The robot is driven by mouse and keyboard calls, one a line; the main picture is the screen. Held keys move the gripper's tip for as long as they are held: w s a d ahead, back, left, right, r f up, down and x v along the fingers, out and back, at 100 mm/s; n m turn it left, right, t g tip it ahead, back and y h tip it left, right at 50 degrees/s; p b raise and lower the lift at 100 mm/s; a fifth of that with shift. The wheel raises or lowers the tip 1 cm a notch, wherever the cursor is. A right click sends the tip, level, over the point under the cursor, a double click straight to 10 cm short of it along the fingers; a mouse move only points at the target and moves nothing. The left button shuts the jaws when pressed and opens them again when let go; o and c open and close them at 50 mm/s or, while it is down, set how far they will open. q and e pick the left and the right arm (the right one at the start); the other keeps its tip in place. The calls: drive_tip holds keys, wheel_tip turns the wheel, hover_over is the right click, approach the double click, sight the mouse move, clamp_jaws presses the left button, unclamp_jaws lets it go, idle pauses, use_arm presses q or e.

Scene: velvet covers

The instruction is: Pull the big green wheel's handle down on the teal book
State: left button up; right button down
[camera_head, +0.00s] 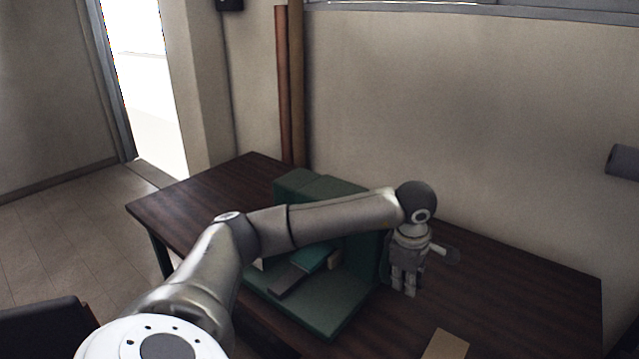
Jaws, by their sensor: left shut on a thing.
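The teal book (335,312) stands open on the table, with a flat lower part and an upright part behind it. My left arm crosses in front of the upright part and hides much of it. My left gripper (406,290) points down at the book's right side, beside a dark green edge (385,262) that looks like part of the big green wheel. The gripper is shut on what seems to be the wheel's handle, which the fingers hide. Most of the wheel is hidden. My right gripper is not in view.
The dark wooden table (520,290) is bare to the right, except for a tan flat piece (446,346) at the front. Grey and teal blocks (300,272) lie on the book's lower part. A wall stands close behind. A dark chair (45,325) is at lower left.

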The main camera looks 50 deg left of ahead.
use_arm(q)
drive_tip(key=shift+s+d+f, duration=0.1)
drive_tip(key=shift+s+f, duration=0.15)
drive_tip(key=shift+f, duration=0.1)
drive_tip(key=r+p, duration=0.2)
drive_tip(key=r, duration=0.1)
drive_tip(key=r+p, duration=0.1)
drive_tip(key=r, duration=0.1)
drive_tip(key=shift+w+r, duration=0.1)
drive_tip(key=shift+w, duration=0.25)
drive_tip(key=shift+r, duration=0.35)
drive_tip(key=shift+w, duration=0.15)
drive_tip(key=o, duration=2.2)
drive_tip(key=shift+a, duration=0.2)
drive_tip(key=p+v, duration=0.4)
drive_tip(key=v, duration=0.3)
drive_tip(key=shift+w, duration=0.1)
